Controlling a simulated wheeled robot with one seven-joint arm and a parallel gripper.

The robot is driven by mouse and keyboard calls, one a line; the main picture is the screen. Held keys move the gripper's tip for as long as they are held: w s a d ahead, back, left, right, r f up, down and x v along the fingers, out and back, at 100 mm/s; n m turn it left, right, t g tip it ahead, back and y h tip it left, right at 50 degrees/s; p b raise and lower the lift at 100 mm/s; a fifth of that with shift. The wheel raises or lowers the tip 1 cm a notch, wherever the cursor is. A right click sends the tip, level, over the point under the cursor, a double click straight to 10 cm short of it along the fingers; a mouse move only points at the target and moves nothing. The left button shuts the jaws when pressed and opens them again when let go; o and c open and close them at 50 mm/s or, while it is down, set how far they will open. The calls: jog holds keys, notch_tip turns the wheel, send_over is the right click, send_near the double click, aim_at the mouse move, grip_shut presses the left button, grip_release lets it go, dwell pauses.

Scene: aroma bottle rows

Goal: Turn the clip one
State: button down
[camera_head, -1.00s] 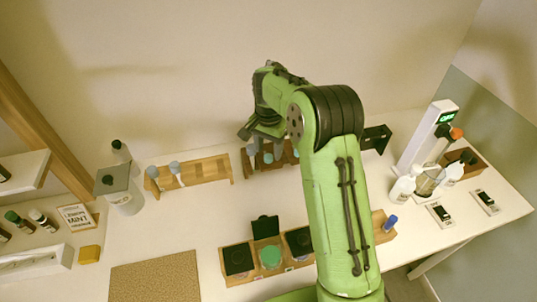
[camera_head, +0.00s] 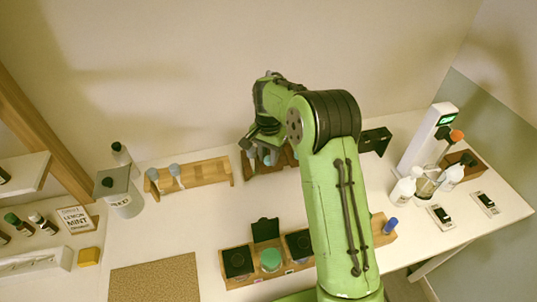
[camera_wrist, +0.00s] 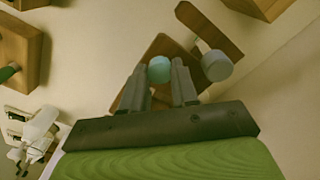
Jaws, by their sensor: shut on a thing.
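My gripper (camera_head: 258,148) is at the dark wooden rack (camera_head: 262,168) at the back middle of the table, partly hidden by my arm in the head view. In the wrist view, my gripper (camera_wrist: 159,84) has its two grey fingers on either side of a light blue round cap (camera_wrist: 159,69) and is shut on that capped bottle. A greyish-blue cap (camera_wrist: 216,65) is just right of the fingers. The bottle's body is hidden. I cannot make out a clip on any of these things.
A lighter wooden rack (camera_head: 208,173) with blue-capped droppers stands left. A wooden jar box (camera_head: 236,283) is in front, a cork mat (camera_head: 155,278) front left. A black holder (camera_head: 375,140) and a white stand (camera_head: 425,142) are right. The table's middle is clear.

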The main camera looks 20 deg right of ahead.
jog(key=shift+n, duration=0.3)
jog(key=n+p, duration=0.1)
jog(key=n, duration=0.2)
jog(key=shift+n, duration=0.4)
jog(key=n, duration=0.4)
jog(key=shift+n+p, duration=0.3)
jog(key=n, duration=0.8)
jog(key=shift+n, duration=0.3)
jog(key=c, duration=0.9)
grip_release()
jog(key=shift+o, duration=0.2)
jog(key=shift+r, duration=0.1)
